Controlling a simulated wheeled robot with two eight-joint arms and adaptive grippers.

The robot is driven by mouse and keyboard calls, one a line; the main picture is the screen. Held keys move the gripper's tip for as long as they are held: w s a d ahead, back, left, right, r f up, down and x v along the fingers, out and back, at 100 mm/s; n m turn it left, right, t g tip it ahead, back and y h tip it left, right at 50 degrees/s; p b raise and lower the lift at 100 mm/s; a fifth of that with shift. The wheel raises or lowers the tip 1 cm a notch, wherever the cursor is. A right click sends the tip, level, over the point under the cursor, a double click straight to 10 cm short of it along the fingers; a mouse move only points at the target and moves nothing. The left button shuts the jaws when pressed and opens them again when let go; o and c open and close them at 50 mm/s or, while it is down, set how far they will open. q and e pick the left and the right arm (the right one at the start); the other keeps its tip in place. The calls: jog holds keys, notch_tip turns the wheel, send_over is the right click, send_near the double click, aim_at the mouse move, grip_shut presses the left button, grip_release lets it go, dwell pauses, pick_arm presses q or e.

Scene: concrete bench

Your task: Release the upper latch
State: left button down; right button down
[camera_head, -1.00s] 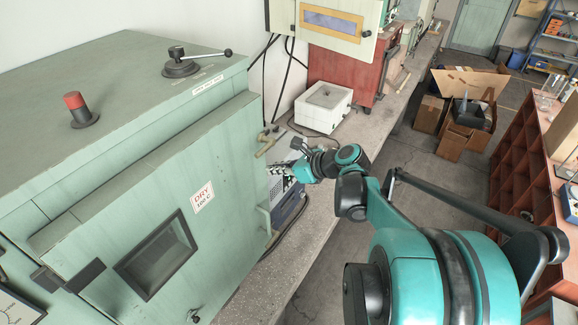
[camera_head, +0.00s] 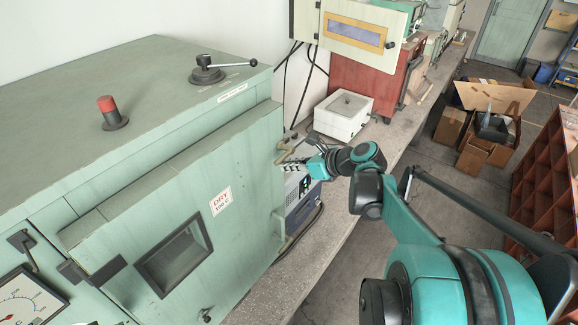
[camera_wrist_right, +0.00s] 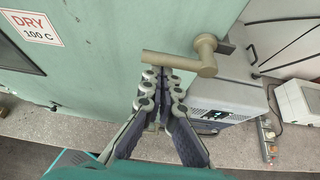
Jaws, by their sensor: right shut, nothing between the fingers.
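The upper latch is a tan lever (camera_head: 284,156) at the right edge of the green oven door (camera_head: 150,215). In the right wrist view the latch lever (camera_wrist_right: 172,60) lies roughly level, its pivot end at the right on a dark bracket. My right gripper (camera_head: 287,168) is just below the latch in the head view. Its fingers (camera_wrist_right: 164,78) are shut and empty, with the tips close under the lever in the wrist view; I cannot tell whether they touch it. My left gripper is not in view.
A blue-grey instrument (camera_head: 302,200) sits on the bench behind my gripper. A white box (camera_head: 343,115) and a red cabinet (camera_head: 365,85) stand further back. The bench front (camera_head: 330,228) is clear.

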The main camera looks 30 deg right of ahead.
aim_at(293, 150)
jog(key=shift+r+m+y, duration=0.25)
jog(key=shift+m+y, duration=0.05)
jog(key=shift+w+d+r+m+g+y+b, duration=0.1)
jog(key=shift+d+r+m+g+y+b, duration=0.15)
jog(key=shift+r+m+y+b, duration=0.35)
jog(key=shift+w+d+r+m+g+y+b, duration=0.15)
jog(key=shift+d+r+m+y+b, duration=0.15)
jog(key=shift+r+m+y, duration=0.35)
jog(key=shift+w+d+r+m+g+y+b, duration=0.1)
jog(key=shift+d+r+m+g+y+b, duration=0.1)
jog(key=shift+r+m+y+b, duration=0.45)
jog(key=shift+w+d+r, duration=0.25)
jog(key=shift+d+r, duration=0.1)
jog(key=shift+d, duration=0.2)
jog(key=shift+w+d+r, duration=0.2)
jog(key=shift+d+r, duration=0.15)
jog(key=shift+d, duration=0.2)
jog(key=shift+d+r, duration=0.15)
